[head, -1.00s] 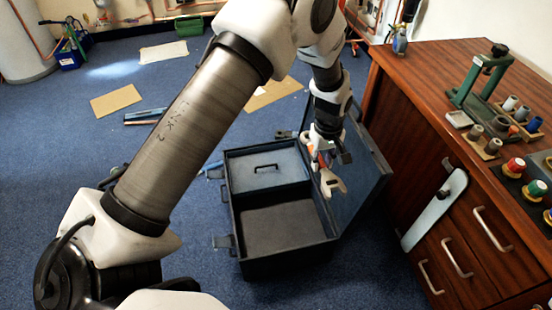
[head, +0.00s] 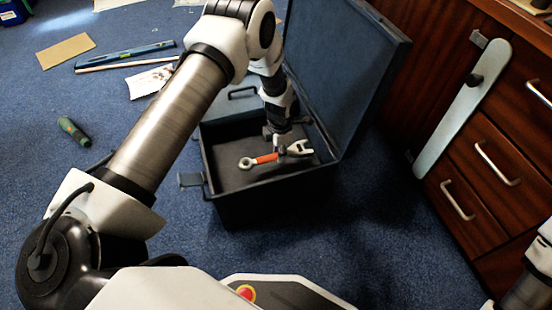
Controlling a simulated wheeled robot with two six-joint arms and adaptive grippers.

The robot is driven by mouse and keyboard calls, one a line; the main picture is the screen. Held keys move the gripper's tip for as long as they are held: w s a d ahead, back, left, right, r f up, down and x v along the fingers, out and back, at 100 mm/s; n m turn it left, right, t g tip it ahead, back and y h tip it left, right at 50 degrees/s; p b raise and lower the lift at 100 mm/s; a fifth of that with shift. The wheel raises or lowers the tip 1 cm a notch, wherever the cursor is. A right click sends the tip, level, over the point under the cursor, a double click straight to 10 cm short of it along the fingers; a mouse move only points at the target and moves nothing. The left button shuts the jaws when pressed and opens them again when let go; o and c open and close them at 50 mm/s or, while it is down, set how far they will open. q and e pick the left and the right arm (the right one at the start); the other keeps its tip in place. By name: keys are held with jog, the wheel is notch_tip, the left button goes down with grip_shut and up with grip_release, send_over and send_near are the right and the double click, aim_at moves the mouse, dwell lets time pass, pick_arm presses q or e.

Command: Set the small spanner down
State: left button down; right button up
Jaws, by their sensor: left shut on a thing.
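The small spanner (head: 265,158) has an orange middle, a grey ring end at left and a pale open jaw at right. My left gripper (head: 279,143) comes down from above and is shut on the spanner near its middle. The spanner lies roughly level over the dark front compartment of the open toolbox (head: 270,192). I cannot tell whether it touches the compartment floor. The gripper partly hides the spanner's middle. My right gripper is out of view.
The toolbox lid (head: 350,70) stands open at the right. A wooden cabinet (head: 490,150) with a pale bar (head: 462,110) on its front stands beyond it. A green-handled tool (head: 73,131), a level (head: 125,56) and cardboard (head: 66,51) lie on the blue carpet.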

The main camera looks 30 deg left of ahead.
aim_at(280, 166)
pick_arm(q)
notch_tip(280, 166, down, 5)
jog(key=shift+r+b, duration=0.1)
jog(key=shift+b, duration=1)
jog(key=shift+r, duration=0.1)
jog(key=c, duration=0.9)
grip_release()
notch_tip(280, 166, up, 12)
jog(key=p, duration=0.7)
jog(key=shift+r+p, duration=0.1)
jog(key=shift+p, duration=0.25)
